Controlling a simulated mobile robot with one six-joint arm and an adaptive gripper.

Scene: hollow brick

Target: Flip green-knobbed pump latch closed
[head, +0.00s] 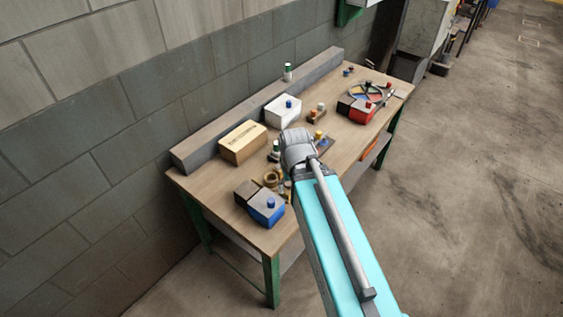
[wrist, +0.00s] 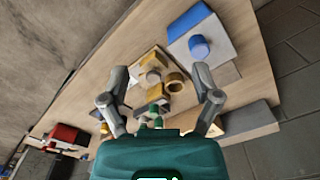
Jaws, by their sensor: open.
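My gripper (wrist: 160,78) is open and empty, its two grey fingers spread over the bench in the wrist view. A brass-coloured fitting with a ring (wrist: 175,82) lies on the bench between and beyond the fingers. Small green knobs (wrist: 157,122) show just above my gripper's palm, their lower parts hidden by it. In the head view the brass ring (head: 271,180) is left of my wrist, and a green-topped part (head: 276,146) stands close behind it. The latch lever and its position cannot be made out. My fingers are hidden in the head view.
A blue-and-grey box with a blue knob (head: 266,207) stands at the near bench end. A wooden box (head: 243,143) and a white box with a blue knob (head: 284,110) stand along the back. A red unit (head: 361,113) is at the far end. The bench's front edge is partly clear.

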